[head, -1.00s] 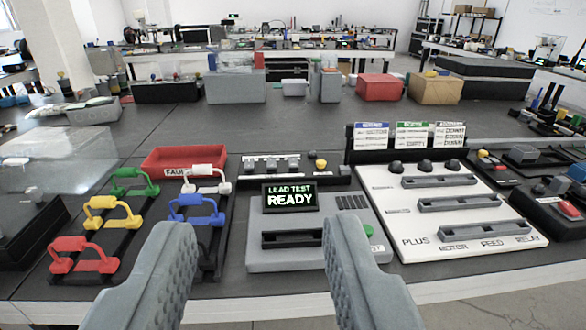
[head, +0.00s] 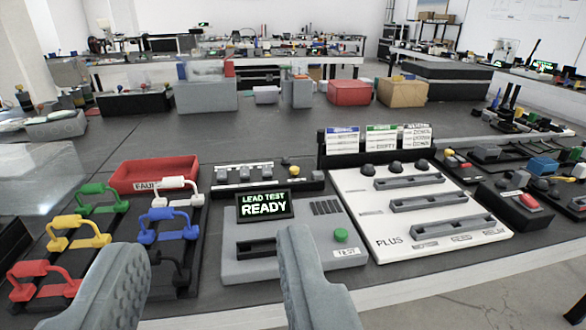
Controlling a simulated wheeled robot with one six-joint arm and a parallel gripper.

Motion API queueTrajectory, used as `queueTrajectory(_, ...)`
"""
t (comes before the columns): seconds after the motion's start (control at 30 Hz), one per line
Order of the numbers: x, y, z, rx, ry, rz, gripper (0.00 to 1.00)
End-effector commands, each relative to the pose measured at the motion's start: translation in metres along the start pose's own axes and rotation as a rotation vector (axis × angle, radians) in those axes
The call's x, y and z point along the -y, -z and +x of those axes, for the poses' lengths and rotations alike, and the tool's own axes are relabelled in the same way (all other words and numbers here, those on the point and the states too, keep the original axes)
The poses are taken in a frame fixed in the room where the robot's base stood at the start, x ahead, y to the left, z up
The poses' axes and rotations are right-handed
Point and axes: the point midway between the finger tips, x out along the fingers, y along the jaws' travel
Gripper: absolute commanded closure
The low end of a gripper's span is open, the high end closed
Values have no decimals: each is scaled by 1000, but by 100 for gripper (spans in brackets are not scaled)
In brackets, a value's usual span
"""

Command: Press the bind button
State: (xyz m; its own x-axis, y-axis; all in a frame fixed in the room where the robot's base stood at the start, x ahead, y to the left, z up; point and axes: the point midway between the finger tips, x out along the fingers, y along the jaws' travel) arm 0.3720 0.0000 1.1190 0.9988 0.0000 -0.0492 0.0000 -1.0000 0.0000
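My gripper (head: 210,248) is open and empty, its two grey fingers wide apart at the bottom of the head view. It is in front of a grey test unit (head: 285,266) with a screen (head: 264,205) reading "LEAD TEST READY". A round green button (head: 340,235) sits at the unit's right, above a label reading "TEST". It is to the right of my right finger and apart from it. I can read no "bind" label. A red button-like piece (head: 528,200) sits on a black box (head: 515,207) at the right; any label there is unreadable.
Colored handled leads (head: 168,225) stand in a black rack at the left, before a red tray (head: 155,174). A white board (head: 420,235) with slots and black knobs is right of the test unit, with cards (head: 381,138) behind.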

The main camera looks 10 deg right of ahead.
Motion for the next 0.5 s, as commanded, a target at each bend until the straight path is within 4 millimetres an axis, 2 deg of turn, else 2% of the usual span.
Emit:
queueTrajectory(0.23,0,0,0,0,0,0,62)
queueTrajectory(0.4,0,0,0,0,0,0,96)
queueTrajectory(0.43,0,0,0,0,0,0,100)
queueTrajectory(0.5,0,0,0,0,0,0,100)
